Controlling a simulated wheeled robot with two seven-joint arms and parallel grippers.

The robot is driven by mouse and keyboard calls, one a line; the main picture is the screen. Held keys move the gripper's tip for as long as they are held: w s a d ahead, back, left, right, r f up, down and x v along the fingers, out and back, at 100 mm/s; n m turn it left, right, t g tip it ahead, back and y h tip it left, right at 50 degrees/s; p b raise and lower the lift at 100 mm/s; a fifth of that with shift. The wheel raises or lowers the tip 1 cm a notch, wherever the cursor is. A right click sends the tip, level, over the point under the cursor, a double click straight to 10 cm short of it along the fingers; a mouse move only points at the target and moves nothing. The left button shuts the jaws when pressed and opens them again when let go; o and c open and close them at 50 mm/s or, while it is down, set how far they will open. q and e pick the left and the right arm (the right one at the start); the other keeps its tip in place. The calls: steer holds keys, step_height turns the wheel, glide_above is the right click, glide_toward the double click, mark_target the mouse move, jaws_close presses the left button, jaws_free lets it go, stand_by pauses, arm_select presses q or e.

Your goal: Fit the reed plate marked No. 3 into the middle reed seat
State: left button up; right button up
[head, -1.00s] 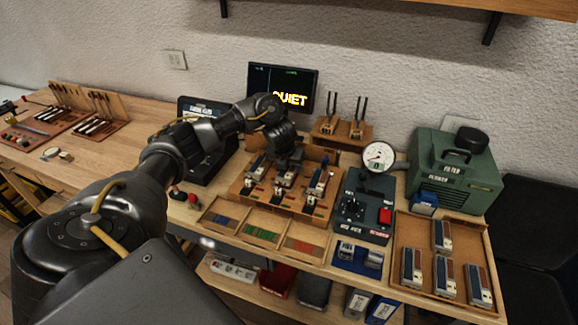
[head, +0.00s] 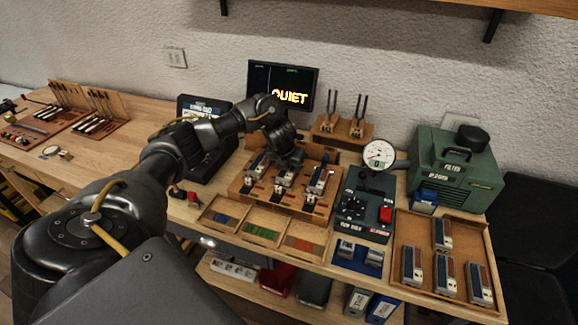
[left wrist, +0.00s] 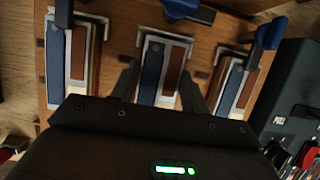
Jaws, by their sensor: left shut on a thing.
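A wooden fixture (head: 243,188) holds three reed seats in a row, each with a blue-and-brown reed plate showing. My left gripper (head: 285,168) is over the middle seat. In the left wrist view its fingers (left wrist: 160,88) are on either side of the middle reed plate (left wrist: 163,62), shut on it. This plate lies lined up with the middle seat; I cannot tell whether it is fully down. The left plate (left wrist: 66,60) and right plate (left wrist: 236,85) lie at the sides. No number is readable on any plate. My right gripper is not in view.
Blue clamp levers (left wrist: 187,10) stand near the seats. A wooden tray (head: 408,222) with several reed plates is at the right, beside a green machine (head: 455,170). A dark gauge unit (head: 362,215) adjoins the fixture's right side. The screen (head: 283,88) reads QUIET.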

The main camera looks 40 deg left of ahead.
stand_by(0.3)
arm_select(q)
steer(key=o, duration=1.1)
steer(key=shift+r, duration=0.1)
steer(key=shift+s+r, duration=0.1)
steer(key=shift+r, duration=0.25)
steer(key=p+v, duration=0.4)
steer(key=v, duration=0.5)
steer(key=shift+s+d+r, duration=0.15)
steer(key=shift+s+r, duration=0.1)
steer(key=shift+r, duration=0.1)
